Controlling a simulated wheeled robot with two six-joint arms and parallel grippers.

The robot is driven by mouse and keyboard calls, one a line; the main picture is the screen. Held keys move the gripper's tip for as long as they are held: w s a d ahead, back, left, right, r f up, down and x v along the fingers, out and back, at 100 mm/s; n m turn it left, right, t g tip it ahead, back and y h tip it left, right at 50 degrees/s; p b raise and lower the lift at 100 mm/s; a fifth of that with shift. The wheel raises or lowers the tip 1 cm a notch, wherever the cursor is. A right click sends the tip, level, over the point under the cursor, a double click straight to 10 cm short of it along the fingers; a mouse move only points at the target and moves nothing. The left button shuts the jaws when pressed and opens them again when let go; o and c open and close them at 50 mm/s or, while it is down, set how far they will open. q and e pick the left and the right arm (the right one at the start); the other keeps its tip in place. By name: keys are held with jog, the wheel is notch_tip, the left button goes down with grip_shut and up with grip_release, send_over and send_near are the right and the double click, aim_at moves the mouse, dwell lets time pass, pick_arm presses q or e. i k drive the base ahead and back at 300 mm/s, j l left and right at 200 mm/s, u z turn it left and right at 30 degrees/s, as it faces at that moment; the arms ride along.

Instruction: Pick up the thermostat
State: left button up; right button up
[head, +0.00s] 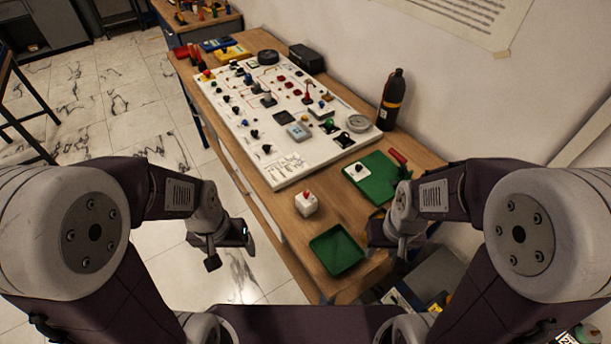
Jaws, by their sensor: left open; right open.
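A small grey box with a bluish display (299,131), which looks like the thermostat, sits on the white panel board (265,160) near its front middle. A white square piece with a dark spot (356,171) lies on the green mat (378,182) to the right; it is too small to tell what it is. My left gripper (229,249) is open and empty, past the table's left edge and over the floor. My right gripper (390,252) is open at the table's right front, right of the green tray. Both are well short of the board.
A white cube with a red top (306,204) and an empty green tray (336,250) stand in front of the board. A dark bottle (392,100) stands by the wall. Knobs, gauges and switches crowd the board. Bare wood shows around the cube.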

aim_at(307, 207)
jog(key=j+z, duration=0.35)
jog(key=j, duration=0.2)
jog(key=k+j+z, duration=0.15)
jog(key=j+z, duration=0.15)
jog(key=j, duration=0.25)
jog(key=i+j+z, duration=0.15)
jog(key=j+z, duration=0.3)
jog(key=j, duration=0.4)
jog(key=j+z, duration=0.4)
jog(key=j, duration=0.45)
jog(key=k+j+z, duration=0.15)
jog(key=j+z, duration=0.3)
jog(key=j, duration=0.4)
